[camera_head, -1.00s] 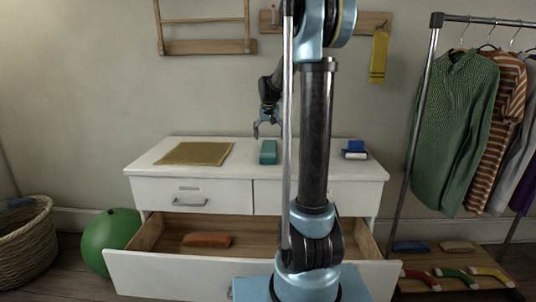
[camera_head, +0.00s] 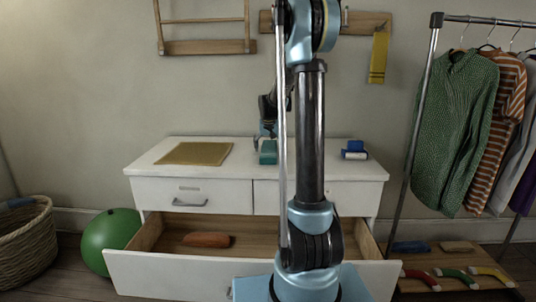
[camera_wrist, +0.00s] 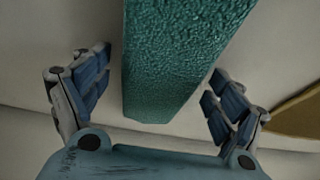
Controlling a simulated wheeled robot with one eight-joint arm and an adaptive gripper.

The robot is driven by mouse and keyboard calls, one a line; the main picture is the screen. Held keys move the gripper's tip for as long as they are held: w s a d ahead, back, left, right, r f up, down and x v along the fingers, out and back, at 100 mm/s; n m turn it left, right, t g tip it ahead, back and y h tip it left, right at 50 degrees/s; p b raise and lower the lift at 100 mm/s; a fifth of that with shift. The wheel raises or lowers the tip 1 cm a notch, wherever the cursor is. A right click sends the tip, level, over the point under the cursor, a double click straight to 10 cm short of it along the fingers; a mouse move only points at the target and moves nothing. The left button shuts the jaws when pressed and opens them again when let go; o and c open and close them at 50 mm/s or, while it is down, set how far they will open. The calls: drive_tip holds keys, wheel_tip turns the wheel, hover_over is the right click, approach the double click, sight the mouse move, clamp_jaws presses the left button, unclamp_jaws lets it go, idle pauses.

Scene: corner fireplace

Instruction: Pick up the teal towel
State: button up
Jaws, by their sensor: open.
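The teal towel (camera_head: 267,157) is a folded block on top of the white dresser (camera_head: 155,172), near its middle; my arm partly hides the area around it. My gripper (camera_head: 267,140) is at the towel, lowered over it. In the wrist view the towel (camera_wrist: 172,60) lies between the two fingers of my gripper (camera_wrist: 158,92), with a gap on each side. The fingers are open and apart from the towel there.
A mustard mat (camera_head: 195,153) lies left of the towel, and blue and white folded cloths (camera_head: 354,150) lie to the right. The lower drawer (camera_head: 180,272) is pulled out, holding an orange cloth (camera_head: 207,239). A clothes rack (camera_head: 414,120) stands at the right.

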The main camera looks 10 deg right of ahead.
drive_tip(key=shift+c, duration=0.6)
drive_tip(key=c, duration=1.2)
drive_tip(key=shift+o, duration=0.2)
